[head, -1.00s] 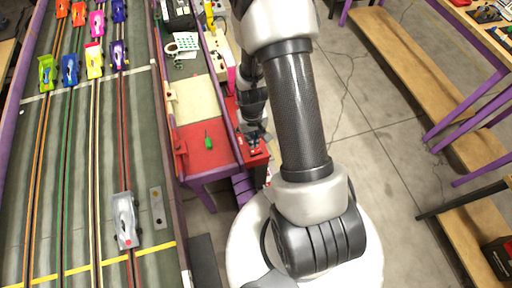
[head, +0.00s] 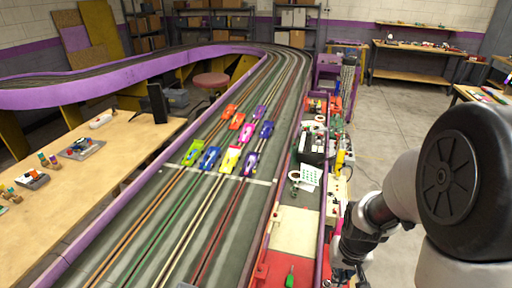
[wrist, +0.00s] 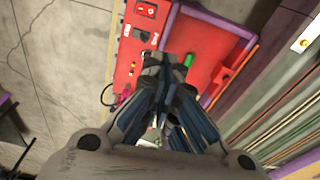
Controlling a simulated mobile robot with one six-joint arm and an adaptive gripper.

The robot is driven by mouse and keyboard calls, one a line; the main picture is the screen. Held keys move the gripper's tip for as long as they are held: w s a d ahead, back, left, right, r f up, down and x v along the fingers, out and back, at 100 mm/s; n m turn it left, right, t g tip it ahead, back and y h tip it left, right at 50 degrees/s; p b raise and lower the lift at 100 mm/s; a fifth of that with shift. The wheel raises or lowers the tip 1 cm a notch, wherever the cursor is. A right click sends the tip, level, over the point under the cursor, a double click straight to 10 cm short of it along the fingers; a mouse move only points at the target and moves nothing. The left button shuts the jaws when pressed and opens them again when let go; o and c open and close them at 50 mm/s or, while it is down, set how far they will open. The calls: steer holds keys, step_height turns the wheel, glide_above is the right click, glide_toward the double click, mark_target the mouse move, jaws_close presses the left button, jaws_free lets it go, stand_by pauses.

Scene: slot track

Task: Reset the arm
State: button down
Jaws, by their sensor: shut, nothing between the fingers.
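My arm reaches in from the right of the head view, and my gripper (head: 342,272) is low beside the trackside bench, partly cut off by the frame's bottom edge. In the wrist view my gripper (wrist: 167,64) is shut and empty, its dark fingers together over the red panel (wrist: 208,42).
The slot track (head: 205,205) carries several colored cars (head: 230,158). The bench (head: 296,228) holds a white dotted card (head: 310,177) and other gear. A wooden table (head: 110,160) stands at left. Open concrete floor (head: 390,130) lies at right.

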steer(key=s+a+r+n+t, duration=0.1)
steer(key=s+a+r, duration=0.2)
steer(key=s+r, duration=0.4)
steer(key=s+a+r+n+t, duration=0.1)
steer(key=s+a+r, duration=0.3)
steer(key=s+r, duration=0.4)
step_height(320, 180, up, 5)
steer(key=shift+a+r+t, duration=0.15)
steer(key=shift+a+t, duration=0.15)
steer(key=shift+t, duration=0.3)
